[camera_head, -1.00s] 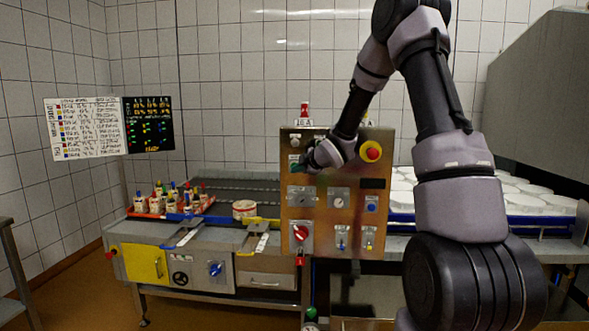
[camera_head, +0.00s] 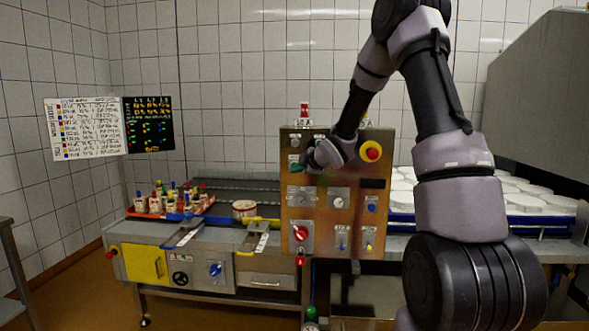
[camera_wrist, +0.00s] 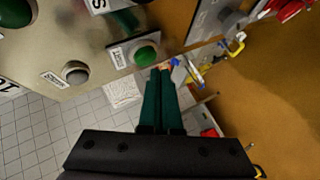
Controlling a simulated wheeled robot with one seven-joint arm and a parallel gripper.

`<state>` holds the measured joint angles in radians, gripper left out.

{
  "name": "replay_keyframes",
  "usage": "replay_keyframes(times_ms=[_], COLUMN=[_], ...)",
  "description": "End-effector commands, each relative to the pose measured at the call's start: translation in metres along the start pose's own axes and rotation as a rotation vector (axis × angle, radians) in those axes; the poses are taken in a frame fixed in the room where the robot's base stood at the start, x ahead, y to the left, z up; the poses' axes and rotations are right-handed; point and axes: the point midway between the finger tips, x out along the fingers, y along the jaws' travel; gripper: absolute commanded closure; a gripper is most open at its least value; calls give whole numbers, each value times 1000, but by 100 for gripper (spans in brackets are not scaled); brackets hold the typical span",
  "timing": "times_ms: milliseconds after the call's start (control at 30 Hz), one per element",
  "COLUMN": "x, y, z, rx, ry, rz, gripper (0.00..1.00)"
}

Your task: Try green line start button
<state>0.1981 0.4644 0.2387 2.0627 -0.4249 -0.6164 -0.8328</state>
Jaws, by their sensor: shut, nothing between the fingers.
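An upright control panel (camera_head: 320,225) stands in the middle of the head view, with buttons, knobs and switches. In the wrist view a green button (camera_wrist: 147,55) sits on a plate beside a small white label whose text I cannot read surely. My gripper (camera_wrist: 160,71) is shut and empty, its dark green fingers side by side. The fingertips appear just beside the green button in the wrist view; I cannot tell whether they touch the panel. In the head view my wrist is at the panel's upper part and hides some controls.
Another green button (camera_wrist: 14,12) and a grey button (camera_wrist: 75,73) are also on the panel. A red mushroom button on yellow (camera_head: 371,151) is right of my wrist. A red-handled switch (camera_head: 300,233) is lower. Bottles (camera_head: 170,198) and a round tub (camera_head: 244,208) stand left.

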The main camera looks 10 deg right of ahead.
Motion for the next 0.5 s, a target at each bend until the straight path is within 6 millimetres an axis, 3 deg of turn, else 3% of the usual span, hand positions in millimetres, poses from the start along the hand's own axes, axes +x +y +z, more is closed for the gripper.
replay_keyframes(times_ms=[500], x=[4], y=[3], z=[2], rx=[-1], ry=[0], rz=[0], gripper=[100])
